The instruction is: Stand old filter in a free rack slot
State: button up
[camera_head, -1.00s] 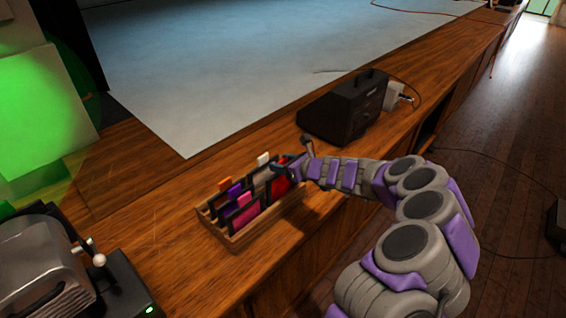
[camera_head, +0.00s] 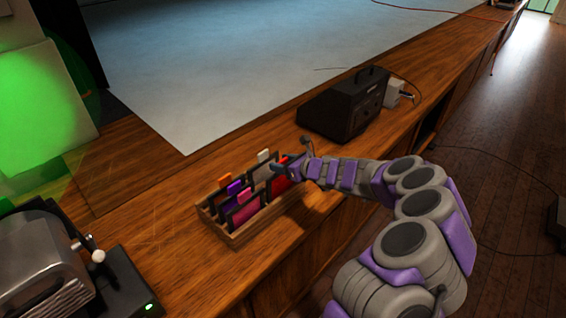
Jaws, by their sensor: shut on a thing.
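The wooden rack (camera_head: 236,240) stands on the desk and holds several dark-framed filters with coloured tabs. A magenta filter (camera_head: 246,212) is at its front, with purple, orange and white tabs behind. A red filter (camera_head: 282,184) is at the rack's right end, partly behind my gripper. My gripper (camera_head: 284,168) is at the top of this red filter and shut on it. The filter looks upright, within the rack's outline. Its lower edge and its slot are hidden, so I cannot tell how deep it sits.
A black box-like device (camera_head: 345,105) stands on the desk behind the rack. A grey machine with a lever (camera_head: 40,262) is at the lower left. The wooden desk top (camera_head: 150,215) between that machine and the rack is clear.

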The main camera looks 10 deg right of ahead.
jog(key=shift+f, duration=0.65)
jog(key=o, duration=1.5)
jog(key=shift+p+v, duration=2.45)
jog(key=shift+v, duration=6.2)
jog(key=shift+d, duration=0.1)
